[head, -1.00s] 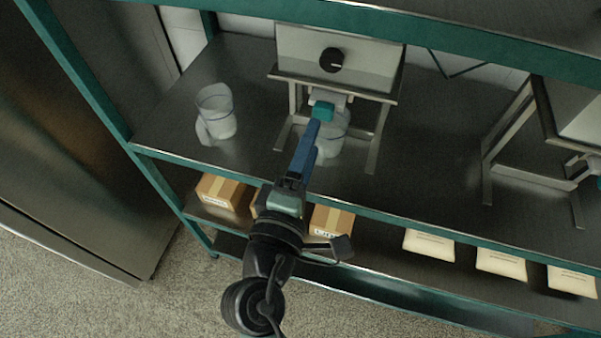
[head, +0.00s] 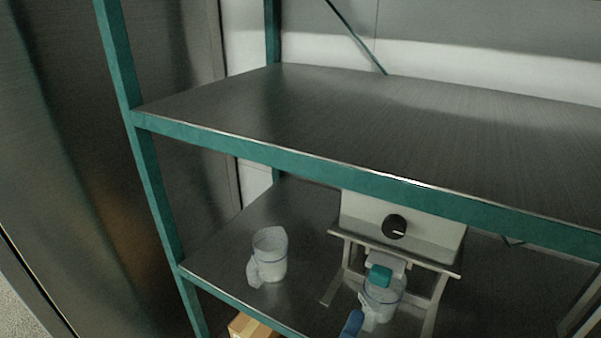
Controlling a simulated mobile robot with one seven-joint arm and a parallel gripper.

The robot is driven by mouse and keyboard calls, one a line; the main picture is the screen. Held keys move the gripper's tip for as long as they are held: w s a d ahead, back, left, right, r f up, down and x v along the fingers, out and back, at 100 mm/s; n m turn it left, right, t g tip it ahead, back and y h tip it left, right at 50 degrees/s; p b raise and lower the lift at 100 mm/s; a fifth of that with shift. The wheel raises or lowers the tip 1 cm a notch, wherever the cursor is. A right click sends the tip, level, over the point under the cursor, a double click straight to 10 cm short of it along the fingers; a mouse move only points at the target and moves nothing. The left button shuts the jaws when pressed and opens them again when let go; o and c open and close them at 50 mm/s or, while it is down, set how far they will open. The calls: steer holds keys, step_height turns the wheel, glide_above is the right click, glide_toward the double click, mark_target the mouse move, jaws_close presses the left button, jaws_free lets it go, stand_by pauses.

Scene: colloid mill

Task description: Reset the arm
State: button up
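The tip of my gripper (head: 352,325), blue, pokes in at the bottom edge of the head view; the rest of the arm is out of frame. It is just in front of and below a clear pitcher (head: 385,297) on the middle shelf. I cannot tell whether it touches the pitcher or whether its fingers are open. The pitcher stands under the teal-tipped spout (head: 380,276) of a metal mill (head: 420,228) with a black knob.
A second pitcher (head: 270,258) with pale contents stands to the left on the middle shelf (head: 222,258). The bare upper shelf (head: 330,115) overhangs the mill. A teal post (head: 150,180) and a dark metal cabinet (head: 60,150) are at left. A cardboard box (head: 250,328) sits below.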

steer(key=w+a+r+m+t+y, duration=0.2)
steer(key=w+r+m+t, duration=0.15)
steer(key=r, duration=0.65)
steer(key=w+a+r+m+t+y, duration=0.1)
steer(key=w+r+m+t, duration=0.2)
steer(key=r, duration=0.8)
steer(key=s+a+r+m+t+y, duration=0.2)
steer(key=s+r+t+y, duration=0.1)
steer(key=r, duration=0.7)
steer(key=s+a+r+m+t+y, duration=0.2)
steer(key=s+a+r+t+y, duration=0.1)
steer(key=r, duration=0.7)
steer(key=shift+s+y, duration=0.5)
steer(key=shift+s, duration=0.2)
steer(key=shift+m, duration=0.25)
